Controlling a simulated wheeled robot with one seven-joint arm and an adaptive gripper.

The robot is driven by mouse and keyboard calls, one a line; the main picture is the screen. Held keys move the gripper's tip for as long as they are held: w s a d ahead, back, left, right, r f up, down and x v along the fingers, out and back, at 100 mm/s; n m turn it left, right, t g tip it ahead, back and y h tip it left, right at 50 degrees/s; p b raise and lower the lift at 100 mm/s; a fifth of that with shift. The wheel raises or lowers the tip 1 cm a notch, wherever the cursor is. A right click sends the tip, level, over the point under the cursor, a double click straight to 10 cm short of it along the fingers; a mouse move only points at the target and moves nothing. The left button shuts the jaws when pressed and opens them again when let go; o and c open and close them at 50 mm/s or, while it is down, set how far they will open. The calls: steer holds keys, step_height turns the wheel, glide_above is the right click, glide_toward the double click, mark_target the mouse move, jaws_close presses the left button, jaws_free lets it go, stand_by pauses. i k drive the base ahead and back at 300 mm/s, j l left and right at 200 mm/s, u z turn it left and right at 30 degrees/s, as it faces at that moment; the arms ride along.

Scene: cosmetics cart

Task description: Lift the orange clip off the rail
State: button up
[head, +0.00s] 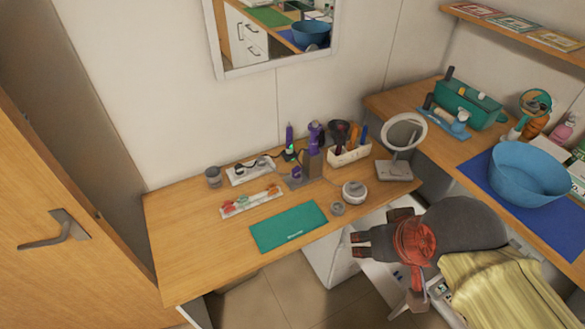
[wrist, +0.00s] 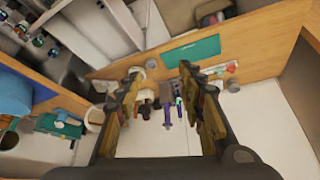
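A pale rail (head: 256,199) with several small coloured clips lies on the wooden desk, behind the teal mat (head: 289,227). Red or orange clips show near both ends and green ones between; they are too small to tell exactly which is the orange one. In the wrist view the rail (wrist: 217,70) is small and lies right of the fingers, and its clips are not clear. My gripper (wrist: 161,70) is open, with its two fingers wide apart and nothing between them. It is well away from the rail and touches no clip.
A grey cup (head: 213,177) stands at the desk's left. A white holder with tools (head: 350,156) and a round mirror (head: 403,133) stand to the right. A blue basin (head: 528,172) is on the side counter. The desk's front left is clear.

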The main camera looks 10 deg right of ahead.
mark_target(272, 188)
steer(key=i+j, duration=0.9)
